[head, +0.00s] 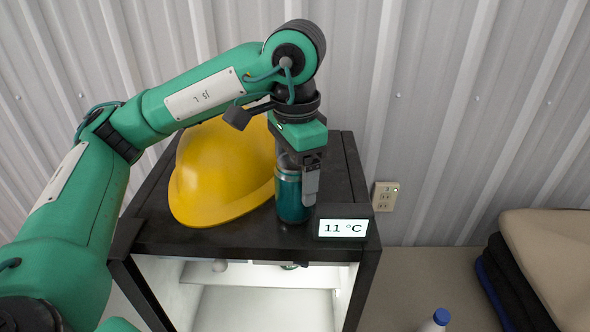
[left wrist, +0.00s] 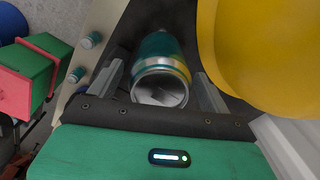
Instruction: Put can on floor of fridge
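A teal can (head: 291,196) stands upright on top of the small black fridge (head: 220,241), near its front right corner. My left gripper (head: 298,185) comes down over the can from above. In the left wrist view the can (left wrist: 160,70) sits between the two fingers (left wrist: 160,88), with a gap visible on each side. The fridge is open at the front, with a lit white interior (head: 265,305) below the top. The fridge floor is only partly in view. My right gripper is not in view.
A yellow hard hat (head: 222,175) sits on the fridge just left of the can and also fills the upper right of the left wrist view (left wrist: 265,45). A temperature display (head: 342,228) is at the front right edge. A blue-capped bottle (head: 436,320) stands lower right.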

